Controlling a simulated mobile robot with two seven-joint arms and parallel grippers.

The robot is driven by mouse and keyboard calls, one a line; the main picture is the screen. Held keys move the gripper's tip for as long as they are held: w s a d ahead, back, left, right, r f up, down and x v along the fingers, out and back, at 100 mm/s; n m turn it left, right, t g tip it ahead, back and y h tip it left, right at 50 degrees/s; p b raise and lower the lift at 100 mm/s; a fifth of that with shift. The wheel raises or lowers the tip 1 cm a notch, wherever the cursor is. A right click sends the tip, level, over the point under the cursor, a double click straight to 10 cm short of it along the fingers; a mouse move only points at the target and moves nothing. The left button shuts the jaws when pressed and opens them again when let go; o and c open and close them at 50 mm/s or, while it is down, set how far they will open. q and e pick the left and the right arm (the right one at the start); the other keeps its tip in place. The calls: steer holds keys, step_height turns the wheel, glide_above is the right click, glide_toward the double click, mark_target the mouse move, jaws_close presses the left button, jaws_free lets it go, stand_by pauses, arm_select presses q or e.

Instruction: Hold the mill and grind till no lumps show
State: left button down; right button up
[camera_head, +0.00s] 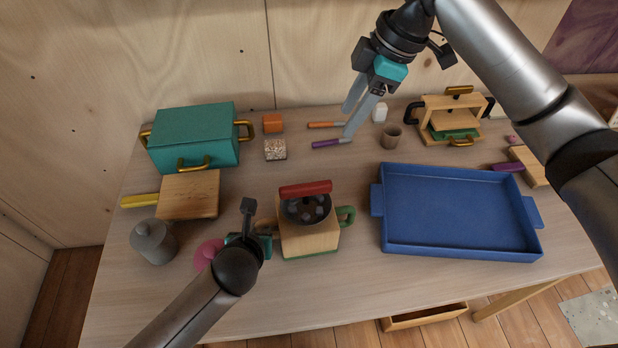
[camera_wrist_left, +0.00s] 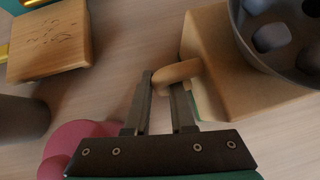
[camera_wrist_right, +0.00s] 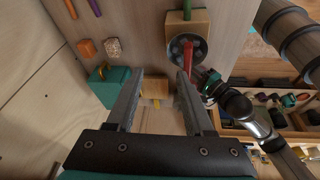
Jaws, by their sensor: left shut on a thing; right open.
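The mill (camera_head: 308,240) is a wooden block with a dark bowl on top, a red bar (camera_head: 305,188) across it and a green handle (camera_head: 347,215) on its right side. Several grey lumps (camera_wrist_left: 271,38) show in the bowl. My left gripper (camera_wrist_left: 164,82) is shut on the mill's wooden side handle (camera_wrist_left: 178,73), at the mill's left in the head view. My right gripper (camera_head: 354,118) is open and empty above the back of the table, behind the mill. In the right wrist view the mill (camera_wrist_right: 203,20) and its red bar (camera_wrist_right: 188,56) show beyond the fingers.
A blue tray (camera_head: 460,247) lies right of the mill. A teal box (camera_head: 195,130), a wooden board (camera_head: 190,195), a grey lidded pot (camera_head: 154,242) and a pink item (camera_head: 206,252) are at left. A cup (camera_head: 391,138) and orange and purple sticks (camera_head: 327,143) lie behind.

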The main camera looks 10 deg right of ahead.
mark_target(306, 185)
steer(key=s+a+f, duration=0.1)
steer(key=a+f, duration=0.1)
steer(key=f, duration=0.2)
steer(key=s+a+f+n+g, duration=0.1)
steer(key=a+f, duration=0.2)
steer(key=f, duration=0.1)
steer(key=s+a+f+n+y, duration=0.1)
steer(key=s+a+f, duration=0.1)
steer(key=f, duration=0.1)
steer(key=shift+a+f+g, duration=0.35)
steer(key=shift+f+g, duration=0.05)
steer(key=shift+c, duration=0.3)
jaws_close()
